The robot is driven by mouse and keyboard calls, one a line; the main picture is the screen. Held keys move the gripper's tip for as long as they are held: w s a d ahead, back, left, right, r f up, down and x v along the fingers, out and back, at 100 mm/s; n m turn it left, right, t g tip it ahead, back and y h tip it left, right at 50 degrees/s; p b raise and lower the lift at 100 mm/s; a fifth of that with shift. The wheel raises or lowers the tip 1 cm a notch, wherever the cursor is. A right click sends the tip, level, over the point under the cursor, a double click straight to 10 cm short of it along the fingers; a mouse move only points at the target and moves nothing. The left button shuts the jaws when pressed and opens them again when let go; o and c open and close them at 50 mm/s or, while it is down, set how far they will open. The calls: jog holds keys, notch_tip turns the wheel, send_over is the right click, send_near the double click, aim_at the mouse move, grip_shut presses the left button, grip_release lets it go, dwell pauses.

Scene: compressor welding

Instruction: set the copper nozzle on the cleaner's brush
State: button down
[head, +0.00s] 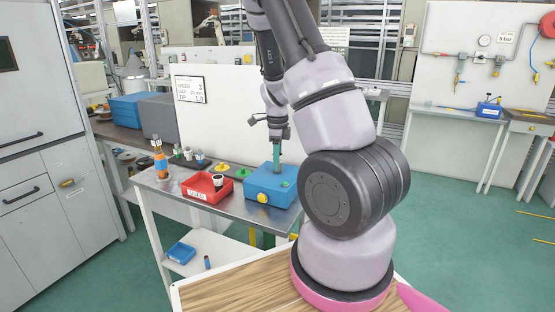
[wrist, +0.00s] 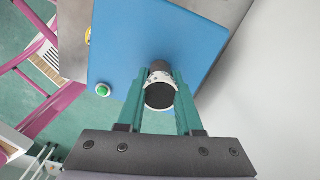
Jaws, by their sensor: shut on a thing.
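My gripper (wrist: 160,85) has its green fingers shut on a short round piece (wrist: 160,97) with a dark end face and a pale, marked rim. No copper colour shows on it, so I cannot confirm it is the copper nozzle. The cleaner looks to be the blue box (head: 262,185) on the steel table, with a green button and a yellow knob. The blue box also fills much of the wrist view (wrist: 125,45). My gripper (head: 276,166) points down over its top. A dark stub (wrist: 160,66) shows just beyond the held piece; I cannot tell whether it is the brush or whether they touch.
A red tray (head: 190,190) left of the box holds a dark and white cylinder (head: 218,181). An orange and blue upright item (head: 160,162) and several small pieces stand farther left on the table (head: 238,207). A white panel (head: 222,95) rises behind.

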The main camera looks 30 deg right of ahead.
jog(key=c, duration=0.5)
grip_release()
notch_tip(320, 180, up, 11)
jog(key=shift+f, duration=0.1)
jog(key=s+a+r+n+t+y, duration=0.1)
jog(key=s+a+r+n+t, duration=0.2)
jog(key=s+a+r+n, duration=0.3)
jog(key=s+a+r+n+t+y, duration=0.1)
jog(key=s+a+r+n+t, duration=0.3)
jog(key=s+r+n, duration=0.9)
jog(key=a+r+n, duration=0.1)
jog(key=a+n, duration=0.1)
jog(key=a, duration=0.1)
jog(key=shift+s+a+r, duration=0.15)
jog(key=shift+s+r, duration=0.15)
